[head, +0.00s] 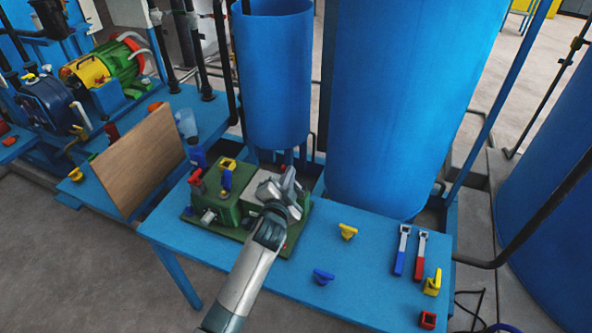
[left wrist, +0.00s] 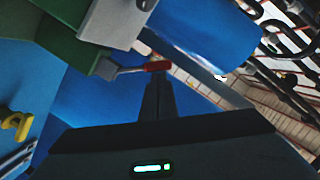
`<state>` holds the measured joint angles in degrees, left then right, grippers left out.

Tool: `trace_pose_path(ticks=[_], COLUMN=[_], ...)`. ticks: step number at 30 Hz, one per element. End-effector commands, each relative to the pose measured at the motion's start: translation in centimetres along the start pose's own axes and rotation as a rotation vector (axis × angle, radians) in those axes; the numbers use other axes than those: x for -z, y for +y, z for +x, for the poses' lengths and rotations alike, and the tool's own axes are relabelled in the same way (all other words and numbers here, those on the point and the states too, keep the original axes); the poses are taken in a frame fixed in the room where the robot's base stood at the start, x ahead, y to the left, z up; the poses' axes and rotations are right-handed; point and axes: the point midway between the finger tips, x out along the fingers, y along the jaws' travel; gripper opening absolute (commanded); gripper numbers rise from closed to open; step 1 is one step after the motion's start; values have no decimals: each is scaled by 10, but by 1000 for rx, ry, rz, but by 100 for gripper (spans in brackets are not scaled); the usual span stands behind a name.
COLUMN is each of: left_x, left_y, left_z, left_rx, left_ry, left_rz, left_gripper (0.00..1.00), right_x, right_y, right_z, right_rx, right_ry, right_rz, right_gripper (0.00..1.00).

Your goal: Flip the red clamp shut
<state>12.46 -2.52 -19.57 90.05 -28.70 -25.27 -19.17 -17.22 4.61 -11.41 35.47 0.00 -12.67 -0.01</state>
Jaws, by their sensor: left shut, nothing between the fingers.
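The red clamp shows in the left wrist view as a grey metal lever with a red-tipped handle (left wrist: 157,66). It sticks out sideways from the underside of a grey block on the green device (left wrist: 65,45). My left gripper (left wrist: 158,80) is shut and empty, with its dark fingertips close to the red handle; I cannot tell whether they touch. In the head view the left gripper (head: 287,182) is over the right part of the green device (head: 229,208) on the blue table. The clamp is not clearly visible there, probably hidden by the gripper. My right gripper is not in view.
The blue table (head: 355,285) holds yellow and blue valve handles, plus a blue-handled lever (head: 401,252) and a red-handled lever (head: 420,256) at right. A red knob (head: 197,182) stands on the device's left. A wooden board (head: 150,160) is further left. Large blue tanks (head: 405,100) stand behind.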

Motion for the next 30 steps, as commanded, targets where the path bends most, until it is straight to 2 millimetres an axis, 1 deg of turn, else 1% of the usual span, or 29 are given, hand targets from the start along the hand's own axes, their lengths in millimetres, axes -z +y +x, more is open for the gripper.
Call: trace_pose_path(ticks=[1,3,12,17,24,26,30], left_x=[-2,-7,-30,-43,-57,-60,-64], left_y=[-5,-6,-8,-6,-1,0,3], left_z=[0,2,8,10,14,15,16], left_rx=[-11,-26,-95,-132,-179,-188,-187], left_ry=[-1,-1,-1,-2,-1,-1,1], left_rz=[-40,-104,-380,-526,-714,-749,-746], left_gripper=[0,0,0,0,0,0,0], right_x=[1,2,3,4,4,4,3], right_y=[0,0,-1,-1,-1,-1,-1], right_z=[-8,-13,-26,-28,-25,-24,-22], right_rx=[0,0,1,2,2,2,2], right_ry=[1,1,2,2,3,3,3], right_rz=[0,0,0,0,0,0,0], right_gripper=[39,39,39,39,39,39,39])
